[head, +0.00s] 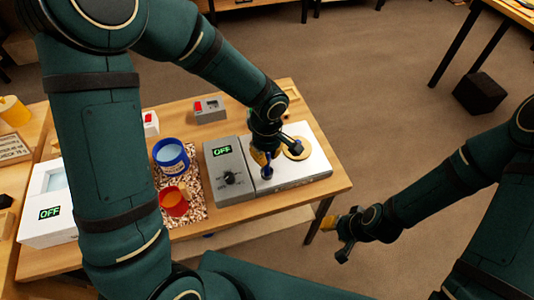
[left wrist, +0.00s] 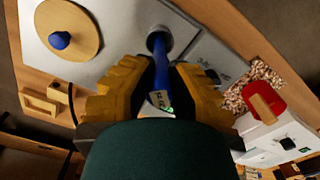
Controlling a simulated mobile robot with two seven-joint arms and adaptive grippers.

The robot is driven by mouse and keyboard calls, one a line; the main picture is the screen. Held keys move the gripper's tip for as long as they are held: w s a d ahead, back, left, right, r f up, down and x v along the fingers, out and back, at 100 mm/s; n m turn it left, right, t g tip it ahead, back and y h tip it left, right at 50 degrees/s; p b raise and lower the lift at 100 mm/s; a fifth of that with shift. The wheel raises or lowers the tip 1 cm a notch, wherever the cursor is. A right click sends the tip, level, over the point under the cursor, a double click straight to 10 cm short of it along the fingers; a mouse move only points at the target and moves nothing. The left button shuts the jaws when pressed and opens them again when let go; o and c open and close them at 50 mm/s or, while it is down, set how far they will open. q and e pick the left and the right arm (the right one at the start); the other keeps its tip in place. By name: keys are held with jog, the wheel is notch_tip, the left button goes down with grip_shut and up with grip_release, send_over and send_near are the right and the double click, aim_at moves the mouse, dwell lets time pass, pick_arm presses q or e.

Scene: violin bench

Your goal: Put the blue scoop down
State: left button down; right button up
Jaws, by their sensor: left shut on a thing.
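The blue scoop (left wrist: 161,72) stands between the yellow fingers of my left gripper (left wrist: 160,88), which is shut on its shaft. A small printed tag shows on the shaft. Its far end meets a round grey opening (left wrist: 159,38) in the white top of an appliance; whether it rests there, I cannot tell. In the head view my left gripper (head: 266,158) is over that white top (head: 310,168), and only a little of the scoop shows below the fingers. My right gripper (head: 340,232) hangs empty beyond the bench's right end; its finger gap is unclear.
A wooden disc (head: 297,149) with a blue knob lies beside the left gripper. The grey panel (head: 230,168) reads OFF. A blue tub (head: 171,156) and a red cup (head: 175,201) stand on a speckled mat. A small grey box (head: 210,110) stands behind.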

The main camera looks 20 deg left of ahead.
pick_arm(q)
jog(key=c, duration=1)
grip_release()
jog(key=shift+c, duration=0.2)
jog(key=shift+r, duration=0.1)
notch_tip(320, 180, up, 12)
jog(key=p, duration=0.2)
